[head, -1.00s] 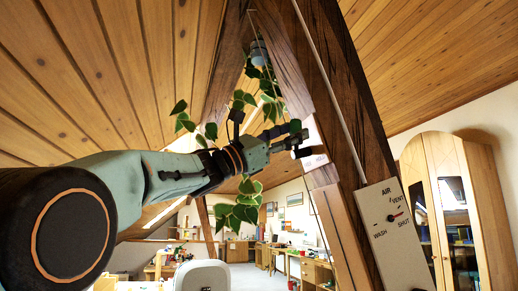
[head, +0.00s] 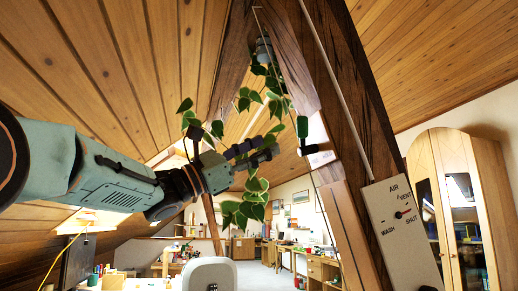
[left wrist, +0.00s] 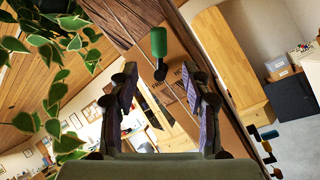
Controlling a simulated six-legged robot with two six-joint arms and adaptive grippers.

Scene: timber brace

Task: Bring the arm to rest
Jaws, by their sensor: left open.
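My left gripper (head: 276,142) reaches in from the left in the head view, open and empty, its fingertips a short way left of the timber brace. A small handle with a green grip (head: 302,126) and a dark stem stands on the brace just right of the fingertips, apart from them. In the left wrist view the two fingers of my left gripper (left wrist: 157,88) are spread wide, and the green grip (left wrist: 158,42) shows beyond the gap between them. My right gripper is not in view.
A leafy plant (head: 247,207) hangs close around the left gripper. The dark timber brace (head: 345,130) rises at the right, with a dial panel marked AIR, VENT, SHUT, WASH (head: 400,240) on it. A wooden cabinet (head: 450,190) stands far right. Sloping wood ceiling lies overhead.

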